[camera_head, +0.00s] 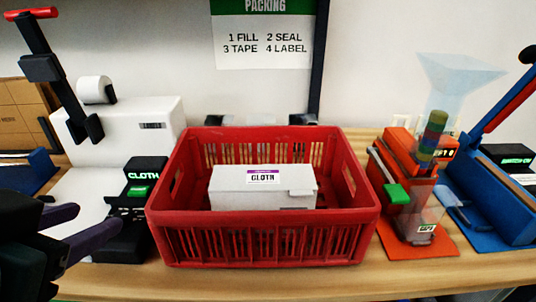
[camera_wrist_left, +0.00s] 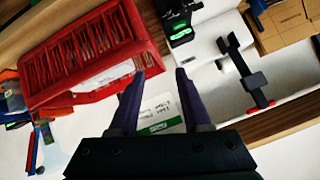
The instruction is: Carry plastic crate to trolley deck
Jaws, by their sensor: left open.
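The red plastic crate (camera_head: 262,243) stands upright on the wooden table in the middle of the head view, its slatted front wall facing me. A white box labelled CLOTH (camera_head: 262,193) lies inside it. My left gripper (camera_head: 98,216) is open and empty at the left, in front of the crate's left side and apart from it. In the left wrist view the open fingers (camera_wrist_left: 160,73) show, with the crate (camera_wrist_left: 42,92) at the upper left beyond them. The trolley deck is not in view. No right gripper fingers are visible.
A white machine with a black CLOTH display (camera_head: 142,176) stands close left of the crate. An orange device (camera_head: 408,180) stands close right, with a blue one (camera_head: 495,205) beyond. A packing sign (camera_head: 264,40) hangs behind. A narrow table strip (camera_head: 270,285) is clear in front.

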